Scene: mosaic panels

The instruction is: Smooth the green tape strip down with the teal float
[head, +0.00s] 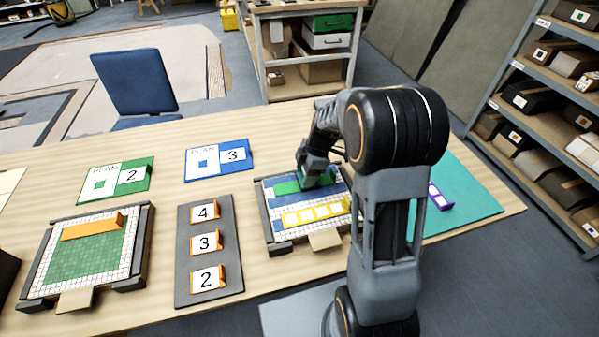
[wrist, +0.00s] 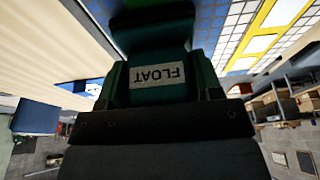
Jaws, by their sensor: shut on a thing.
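My gripper (head: 316,172) is shut on the teal float (wrist: 150,45), whose white FLOAT label faces the wrist camera upside down. In the head view the float (head: 322,181) is at the far edge of the right-hand mosaic panel (head: 283,247). It is over or on the green tape strip (head: 286,187), covering its right part; I cannot tell if they touch. A yellow strip with white squares (head: 316,215) lies nearer on the panel, with blue tiles between. My arm hides the panel's right side.
A grey board (head: 209,285) with cards 4, 3 and 2 stands left of the panel. Another panel (head: 84,252) with an orange piece (head: 93,226) is farther left. Two PLAN cards (head: 219,155) stand behind. A purple piece (head: 440,197) lies on the teal mat (head: 470,205).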

